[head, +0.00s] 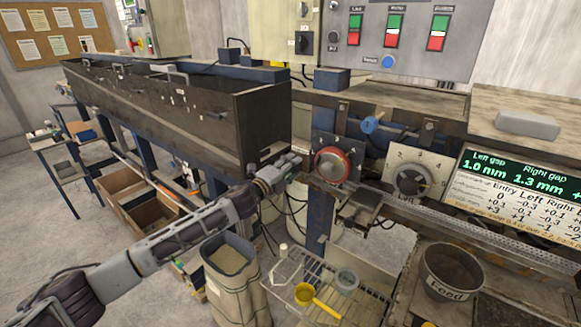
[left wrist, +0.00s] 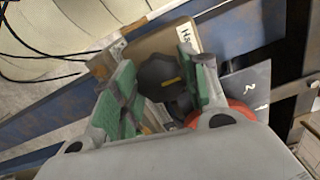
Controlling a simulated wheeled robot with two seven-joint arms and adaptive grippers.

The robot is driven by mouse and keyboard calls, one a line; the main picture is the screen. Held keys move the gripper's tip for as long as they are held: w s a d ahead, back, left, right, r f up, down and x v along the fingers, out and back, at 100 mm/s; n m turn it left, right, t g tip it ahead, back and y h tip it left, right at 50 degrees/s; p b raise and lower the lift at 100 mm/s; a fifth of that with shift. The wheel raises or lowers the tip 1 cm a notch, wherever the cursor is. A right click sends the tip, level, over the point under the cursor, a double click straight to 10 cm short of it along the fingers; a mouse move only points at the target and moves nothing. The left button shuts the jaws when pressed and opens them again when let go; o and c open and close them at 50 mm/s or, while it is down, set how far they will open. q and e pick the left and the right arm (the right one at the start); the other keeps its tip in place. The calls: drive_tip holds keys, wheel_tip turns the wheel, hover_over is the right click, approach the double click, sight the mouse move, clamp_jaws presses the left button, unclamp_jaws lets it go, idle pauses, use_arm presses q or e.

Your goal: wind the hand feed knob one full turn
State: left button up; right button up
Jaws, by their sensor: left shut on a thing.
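The hand feed knob (left wrist: 160,74) is dark with a yellow mark. In the left wrist view it sits between my green-padded fingers, in front of a brownish box with a partly hidden label starting "Ha". My left gripper (head: 288,164) reaches in from the left and is shut on the knob; it also shows in the left wrist view (left wrist: 165,92). In the head view I cannot make out the knob at the fingertips. My right gripper is not in view.
A red round knob (head: 332,165) on a dark plate is just right of my left gripper. A numbered dial (head: 410,181) and a gap display (head: 515,185) are further right. Below are a wire rack (head: 283,281), a sack (head: 224,292) and a feed bucket (head: 436,290).

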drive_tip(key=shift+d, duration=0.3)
use_arm(q)
drive_tip(key=o, duration=1)
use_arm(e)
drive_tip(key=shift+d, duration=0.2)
use_arm(q)
drive_tip(key=shift+o, duration=0.2)
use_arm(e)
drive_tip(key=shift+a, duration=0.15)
use_arm(q)
drive_tip(key=shift+s+a, duration=0.1)
drive_tip(key=v, duration=1.1)
drive_tip(key=shift+s+a, duration=0.15)
drive_tip(key=shift+s, duration=0.2)
drive_tip(key=shift+n, duration=0.4)
